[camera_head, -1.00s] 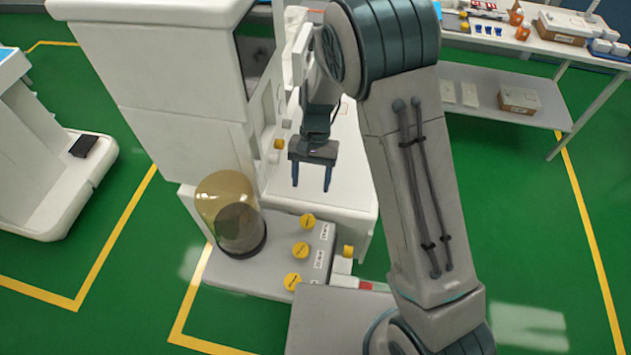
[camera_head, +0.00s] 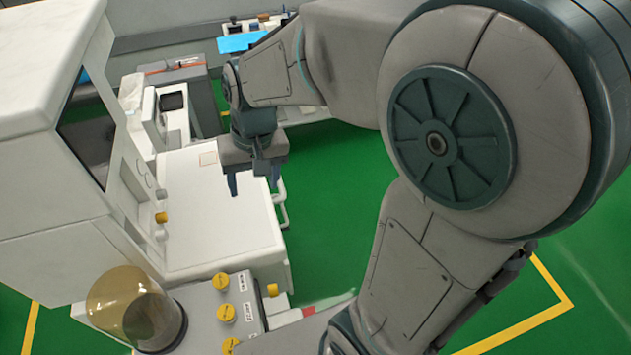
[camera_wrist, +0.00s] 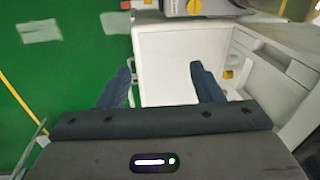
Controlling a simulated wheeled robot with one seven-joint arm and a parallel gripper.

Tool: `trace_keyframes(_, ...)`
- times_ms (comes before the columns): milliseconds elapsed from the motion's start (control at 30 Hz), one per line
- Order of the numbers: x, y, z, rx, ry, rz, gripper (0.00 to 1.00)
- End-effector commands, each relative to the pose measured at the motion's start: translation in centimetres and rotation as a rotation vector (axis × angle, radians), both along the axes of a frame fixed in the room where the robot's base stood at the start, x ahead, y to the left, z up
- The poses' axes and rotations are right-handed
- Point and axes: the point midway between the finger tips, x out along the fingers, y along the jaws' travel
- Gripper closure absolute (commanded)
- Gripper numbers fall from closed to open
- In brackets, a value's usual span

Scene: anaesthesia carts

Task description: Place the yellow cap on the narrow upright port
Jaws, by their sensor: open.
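Several yellow caps sit on a grey block at the front of the white anaesthesia cart (camera_head: 220,225): a back one (camera_head: 221,281), a middle one (camera_head: 227,312) and a front one (camera_head: 231,345). Another yellow cap (camera_head: 272,290) is on the block's right side, and a yellow knob (camera_head: 161,217) is on the cart's upright panel. My gripper (camera_head: 254,187) is open and empty above the white worktop, apart from the caps. The wrist view shows its spread fingers (camera_wrist: 160,68) and a yellow cap (camera_wrist: 194,6) at the top edge. I cannot make out a narrow upright port.
A tinted clear dome (camera_head: 125,300) stands left of the caps. The cart's tall white cabinet (camera_head: 50,130) rises at left. A grey cart (camera_head: 185,75) and a blue tray (camera_head: 242,41) are behind. Green floor (camera_head: 340,220) is free to the right.

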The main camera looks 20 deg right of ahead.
Motion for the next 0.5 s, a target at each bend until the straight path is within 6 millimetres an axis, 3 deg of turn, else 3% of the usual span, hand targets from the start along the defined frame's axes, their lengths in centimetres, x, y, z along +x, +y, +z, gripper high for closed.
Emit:
trace_keyframes(200, -4.0, -4.2, 3.6, -0.032, -0.164, -0.002, 0.40)
trace_keyframes(500, -8.7, -7.8, 5.4, -0.111, -0.328, -0.005, 0.40)
